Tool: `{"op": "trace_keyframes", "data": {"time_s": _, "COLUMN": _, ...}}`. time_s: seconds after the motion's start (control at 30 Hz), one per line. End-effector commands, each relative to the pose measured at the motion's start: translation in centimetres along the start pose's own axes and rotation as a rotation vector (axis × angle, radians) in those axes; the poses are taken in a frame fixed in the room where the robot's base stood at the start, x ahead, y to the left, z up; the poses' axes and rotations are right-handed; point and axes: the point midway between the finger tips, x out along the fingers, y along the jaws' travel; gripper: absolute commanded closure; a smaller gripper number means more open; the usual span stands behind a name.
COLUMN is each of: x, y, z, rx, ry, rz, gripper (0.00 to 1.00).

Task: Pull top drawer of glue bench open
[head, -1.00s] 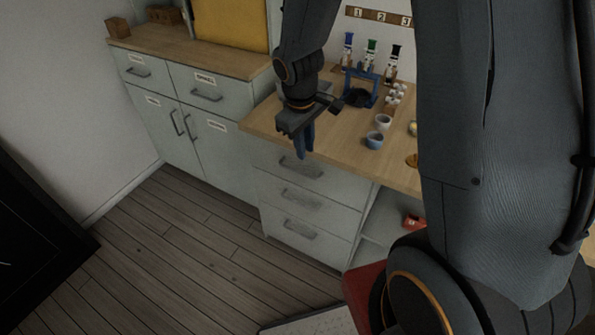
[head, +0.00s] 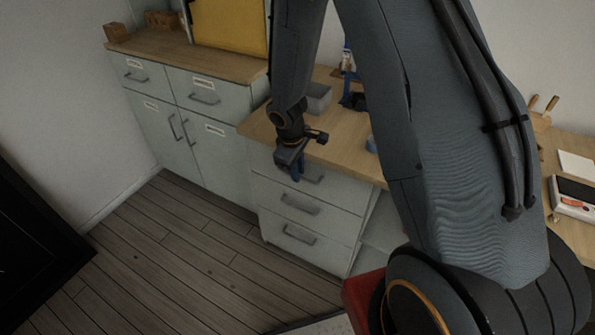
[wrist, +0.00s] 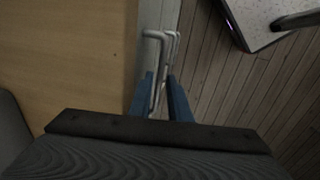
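The glue bench (head: 350,155) has a wooden top and a pale front with three stacked drawers. Its top drawer (head: 340,195) looks shut, and its grey bar handle (head: 314,180) shows just right of my gripper (head: 296,178). In the wrist view the bar handle (wrist: 158,75) lies between the two blue fingers of my gripper (wrist: 160,80). The fingers are apart, with a gap visible on the right side of the bar. Whether either finger touches the bar, I cannot tell. My arm hides part of the bench top.
The two lower drawers have bar handles (head: 300,205) (head: 299,235) below. A pale cabinet (head: 195,120) adjoins on the left. A grey bin (head: 318,98) sits on the bench top. The wooden floor (head: 180,260) in front of the drawers is clear.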

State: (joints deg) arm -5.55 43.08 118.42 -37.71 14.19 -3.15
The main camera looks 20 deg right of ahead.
Motion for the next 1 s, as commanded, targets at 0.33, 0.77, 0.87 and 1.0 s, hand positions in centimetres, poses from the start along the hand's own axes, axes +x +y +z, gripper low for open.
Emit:
{"op": "trace_keyframes", "data": {"time_s": 0.33, "x": 0.3, "y": 0.0, "z": 0.0, "rx": 0.000, "ry": 0.000, "rz": 0.000, "gripper": 0.85}}
{"op": "trace_keyframes", "data": {"time_s": 0.77, "x": 0.3, "y": -0.2, "z": -0.1, "rx": -0.001, "ry": 0.000, "rz": 0.000, "gripper": 1.00}}
{"op": "trace_keyframes", "data": {"time_s": 0.87, "x": 0.2, "y": -0.9, "z": -0.5, "rx": -0.001, "ry": 0.001, "rz": 0.000, "gripper": 1.00}}
{"op": "trace_keyframes", "data": {"time_s": 1.0, "x": 0.0, "y": -2.6, "z": -1.3, "rx": -0.003, "ry": 0.001, "rz": 0.001, "gripper": 1.00}}
